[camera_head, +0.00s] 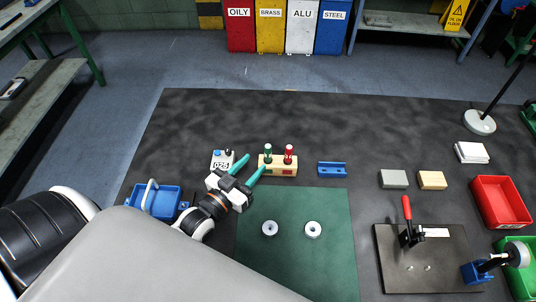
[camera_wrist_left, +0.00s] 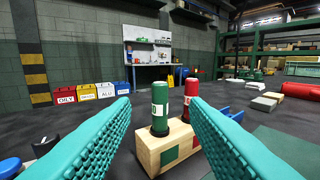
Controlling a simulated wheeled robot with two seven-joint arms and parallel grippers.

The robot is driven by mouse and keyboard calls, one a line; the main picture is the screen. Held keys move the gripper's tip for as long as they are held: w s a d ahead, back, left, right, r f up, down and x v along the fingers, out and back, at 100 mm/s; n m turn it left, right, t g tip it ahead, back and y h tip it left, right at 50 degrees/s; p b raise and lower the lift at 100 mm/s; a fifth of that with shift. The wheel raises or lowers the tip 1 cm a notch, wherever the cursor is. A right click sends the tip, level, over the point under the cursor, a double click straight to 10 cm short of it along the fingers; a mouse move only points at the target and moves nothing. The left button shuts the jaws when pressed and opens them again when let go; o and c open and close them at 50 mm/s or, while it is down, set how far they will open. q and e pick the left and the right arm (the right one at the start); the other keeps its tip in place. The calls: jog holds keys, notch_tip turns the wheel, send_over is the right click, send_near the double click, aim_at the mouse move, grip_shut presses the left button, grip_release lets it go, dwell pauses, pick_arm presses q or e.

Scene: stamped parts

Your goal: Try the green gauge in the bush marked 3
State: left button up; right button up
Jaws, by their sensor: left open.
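The green gauge (camera_head: 268,150) stands upright in a wooden block (camera_head: 279,170), left of the red gauge (camera_head: 289,151). In the left wrist view the green gauge (camera_wrist_left: 160,103) shows between my finger pads, with the red gauge (camera_wrist_left: 191,96) to its right. My left gripper (camera_head: 253,165) is open and empty, its teal fingers pointing at the block from the left; contact with the gauge does not show. Two pale round bushes, a left one (camera_head: 270,228) and a right one (camera_head: 313,229), lie on the green mat (camera_head: 335,260); their marks cannot be read. My right gripper is out of view.
A grey box with a display (camera_head: 222,160) and a blue tray (camera_head: 172,203) are near my left arm. A blue holder (camera_head: 332,169) lies right of the block. A red-handled clamp (camera_head: 408,222) on a dark plate and red bin (camera_head: 500,203) are further right. The mat's middle is clear.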

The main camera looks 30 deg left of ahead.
aim_at(266, 152)
pick_arm(q)
jog(key=w, duration=0.2)
jog(key=w+p, duration=0.1)
jog(key=w, duration=0.2)
jog(key=w+d, duration=0.1)
jog(key=w, duration=0.1)
jog(key=shift+w+f, duration=0.2)
jog(key=shift+w, duration=0.2)
jog(key=shift+s, duration=0.1)
jog(key=shift+c, duration=0.2)
grip_shut()
